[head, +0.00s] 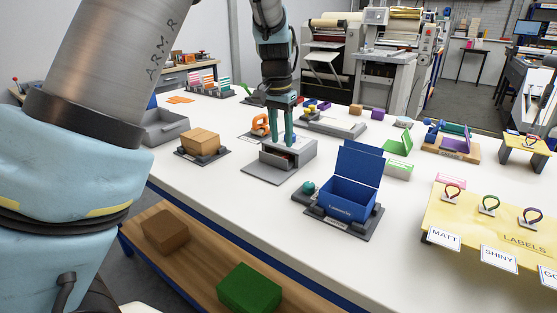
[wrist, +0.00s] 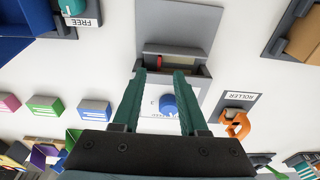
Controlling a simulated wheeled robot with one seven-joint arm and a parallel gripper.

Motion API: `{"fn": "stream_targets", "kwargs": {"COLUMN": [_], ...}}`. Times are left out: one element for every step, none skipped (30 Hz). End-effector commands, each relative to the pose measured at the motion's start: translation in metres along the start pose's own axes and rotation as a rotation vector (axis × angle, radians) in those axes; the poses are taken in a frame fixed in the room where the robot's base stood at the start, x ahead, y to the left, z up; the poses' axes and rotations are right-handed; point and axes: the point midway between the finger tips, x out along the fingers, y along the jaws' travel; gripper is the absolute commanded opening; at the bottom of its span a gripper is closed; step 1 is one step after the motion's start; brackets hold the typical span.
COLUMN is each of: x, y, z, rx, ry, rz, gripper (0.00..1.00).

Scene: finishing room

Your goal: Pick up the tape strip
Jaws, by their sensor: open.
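My gripper (head: 283,143) is open over a grey box (head: 303,151) on the white table; its teal fingers also show in the wrist view (wrist: 160,76). In the wrist view the grey box (wrist: 200,71) has an open slot facing a flat grey plate (wrist: 182,25). A small red thing (wrist: 158,60) and a pale band lie in the slot between the fingertips. I cannot tell whether either is the tape strip. A blue knob (wrist: 167,104) on the box top shows between the fingers. Nothing is held. I cannot tell whether the fingertips touch the box.
An orange roller (wrist: 238,126) stands beside the grey box. A blue open-lidded box (head: 345,195) is to the right in the head view, and a cardboard box (head: 200,141) on a dark base is to the left. Bare table lies in front of the grey plate.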

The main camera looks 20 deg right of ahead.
Motion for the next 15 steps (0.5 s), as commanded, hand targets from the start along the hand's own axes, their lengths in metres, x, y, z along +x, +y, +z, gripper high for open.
{"fn": "stream_targets", "kwargs": {"x": [0.003, 0.004, 0.006, 0.008, 0.011, 0.015, 0.019, 0.024, 0.030, 0.034, 0.040, 0.045, 0.048, 0.051, 0.054], "y": [0.000, 0.000, 0.000, 0.000, 0.000, 0.000, 0.001, 0.001, 0.001, 0.001, 0.001, 0.001, 0.001, 0.001, 0.001], "z": [0.000, 0.000, 0.000, 0.000, 0.000, 0.001, 0.001, 0.001, 0.001, 0.001, 0.001, 0.001, 0.001, 0.001, 0.001], "rx": [-0.001, -0.001, -0.001, -0.001, 0.000, -0.001, -0.002, -0.002, -0.002, -0.002, -0.001, -0.002, -0.002, -0.002, -0.002], "ry": [0.000, 0.000, 0.000, 0.000, -0.001, -0.003, -0.004, -0.005, -0.004, -0.004, -0.003, -0.002, -0.001, -0.001, 0.000], "rz": [-0.001, -0.001, 0.000, 0.000, 0.000, -0.001, -0.001, -0.001, -0.001, -0.001, -0.001, 0.000, 0.000, 0.000, 0.000], "gripper": [0.42, 0.42, 0.42, 0.42, 0.42, 0.42, 0.42, 0.42, 0.42, 0.42, 0.42, 0.42, 0.42, 0.42, 0.42]}}
